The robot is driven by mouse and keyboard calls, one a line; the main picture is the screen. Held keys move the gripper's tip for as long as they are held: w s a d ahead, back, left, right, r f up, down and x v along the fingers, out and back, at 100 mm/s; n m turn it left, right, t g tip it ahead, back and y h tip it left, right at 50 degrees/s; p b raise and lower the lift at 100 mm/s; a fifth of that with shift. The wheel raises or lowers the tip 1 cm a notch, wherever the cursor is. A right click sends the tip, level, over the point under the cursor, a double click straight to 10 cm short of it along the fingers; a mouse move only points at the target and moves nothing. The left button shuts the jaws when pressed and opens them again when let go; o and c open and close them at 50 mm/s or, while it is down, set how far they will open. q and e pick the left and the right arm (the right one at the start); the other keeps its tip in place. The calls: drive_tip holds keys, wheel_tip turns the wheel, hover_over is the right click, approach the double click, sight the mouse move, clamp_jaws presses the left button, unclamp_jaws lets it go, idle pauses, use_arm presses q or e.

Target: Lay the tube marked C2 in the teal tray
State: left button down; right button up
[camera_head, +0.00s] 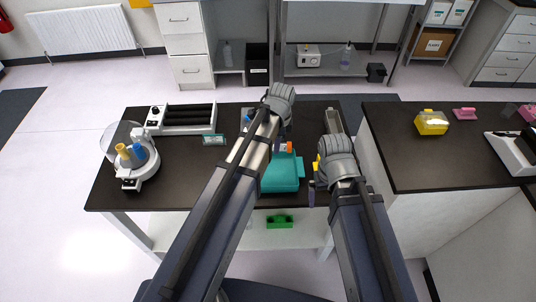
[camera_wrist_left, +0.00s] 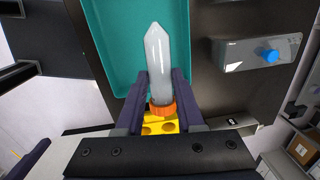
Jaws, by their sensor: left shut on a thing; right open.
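My left gripper (camera_head: 287,138) is shut on a tube. In the left wrist view the tube (camera_wrist_left: 159,65) is pale and cone-tipped, with an orange cap (camera_wrist_left: 162,108); it lies between the fingers (camera_wrist_left: 162,80). No C2 mark is readable. The teal tray (camera_head: 284,180) is on the dark bench below and beside the left gripper. In the wrist view the tray (camera_wrist_left: 104,40) is behind the tube; I cannot tell whether they touch. My right gripper (camera_head: 312,188) is open, right of the tray; its fingers are mostly hidden by its wrist.
A yellow rack (camera_wrist_left: 160,127) shows beyond the orange cap. A grey device with a blue knob (camera_wrist_left: 262,53) is beside the tray. A white centrifuge (camera_head: 130,165) and a roller unit (camera_head: 183,118) stand left. A green bin (camera_head: 280,222) is on the lower shelf. The bench's left front is clear.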

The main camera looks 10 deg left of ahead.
use_arm(q)
drive_tip(key=s+a+f, duration=0.1)
drive_tip(key=s+a, duration=0.2)
drive_tip(key=b, duration=1)
approach(267, 174)
drive_tip(key=shift+n, duration=0.3)
drive_tip(key=f, duration=0.3)
drive_tip(key=w+a+f, duration=0.1)
drive_tip(key=f, duration=0.1)
drive_tip(key=shift+f, duration=0.15)
drive_tip(key=shift+c, duration=2.2)
unclamp_jaws()
wheel_tip(267, 174, up, 8)
drive_tip(key=p, duration=0.7)
drive_tip(key=shift+s+d+p, duration=0.3)
drive_tip(key=shift+s, duration=0.05)
drive_tip(key=shift+f, duration=0.2)
